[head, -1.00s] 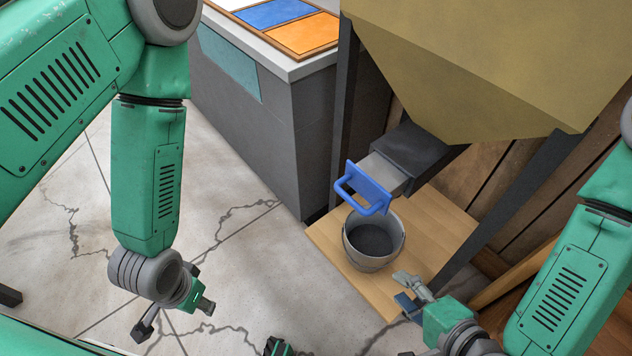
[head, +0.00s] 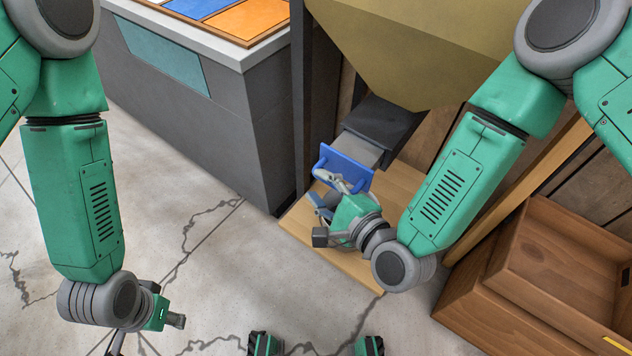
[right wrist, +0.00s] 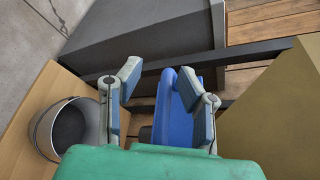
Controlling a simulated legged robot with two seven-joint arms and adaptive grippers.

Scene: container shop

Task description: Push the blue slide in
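The blue slide handle (head: 348,165) is a blue plate on the front of a grey slide that sticks out of a dark chute under the hopper. My right gripper (head: 325,191) is at the handle. In the right wrist view its fingers (right wrist: 160,78) are spread, with the blue handle (right wrist: 181,112) between them, nearer the right-hand finger. Whether they touch it I cannot tell. My left gripper (head: 146,337) hangs low at the left, fingers apart and empty, far from the slide; part of it is cut off by the lower edge.
The yellow-brown hopper (head: 410,50) stands above the slide. A grey counter (head: 230,140) is to the left, wooden crates (head: 570,240) to the right. The left floor is clear.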

